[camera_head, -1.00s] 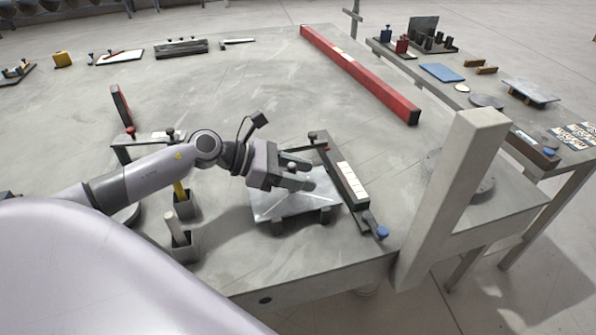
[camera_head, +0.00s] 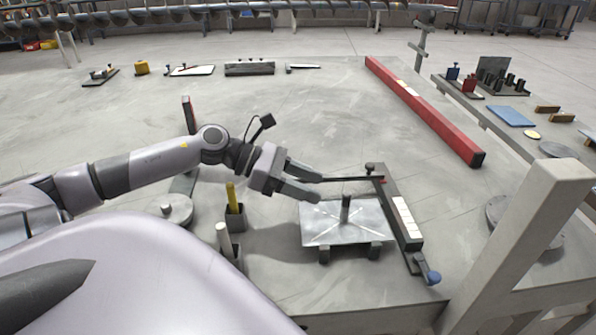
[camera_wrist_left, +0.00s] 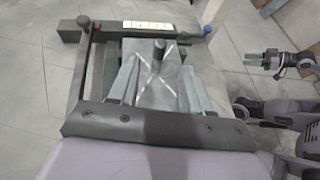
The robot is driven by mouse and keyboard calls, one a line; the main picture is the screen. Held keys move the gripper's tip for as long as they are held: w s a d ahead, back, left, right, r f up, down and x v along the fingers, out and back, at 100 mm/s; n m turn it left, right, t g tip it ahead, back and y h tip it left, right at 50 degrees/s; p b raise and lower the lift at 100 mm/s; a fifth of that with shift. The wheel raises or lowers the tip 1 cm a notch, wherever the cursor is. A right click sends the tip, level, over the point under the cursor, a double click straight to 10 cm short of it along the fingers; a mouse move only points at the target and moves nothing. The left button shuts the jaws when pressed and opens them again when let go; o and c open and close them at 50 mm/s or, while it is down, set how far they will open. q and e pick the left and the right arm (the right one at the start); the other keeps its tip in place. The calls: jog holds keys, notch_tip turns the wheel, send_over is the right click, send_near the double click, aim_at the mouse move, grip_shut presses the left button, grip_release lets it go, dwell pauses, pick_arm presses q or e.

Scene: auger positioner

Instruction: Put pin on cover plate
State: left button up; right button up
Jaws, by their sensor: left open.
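The cover plate (camera_head: 318,231) is a light metal sheet with white crossing lines, resting on dark feet near the table's front. A dark cylindrical pin (camera_head: 345,208) stands upright near the middle of the plate. My left gripper (camera_head: 318,188) is open and empty, to the upper left of the pin and apart from it. In the left wrist view, the pin (camera_wrist_left: 158,50) and plate (camera_wrist_left: 160,88) show between the spread left fingers (camera_wrist_left: 160,80).
A dark bar with white squares (camera_head: 403,218) and a blue knob lies right of the plate. Holders with a yellow-handled tool (camera_head: 233,205) and a pale rod (camera_head: 224,238) stand left. A long red beam (camera_head: 425,110) lies behind; the middle table is clear.

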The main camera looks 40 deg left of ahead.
pick_arm(q)
jog(key=shift+v, duration=1)
jog(key=shift+d, duration=0.15)
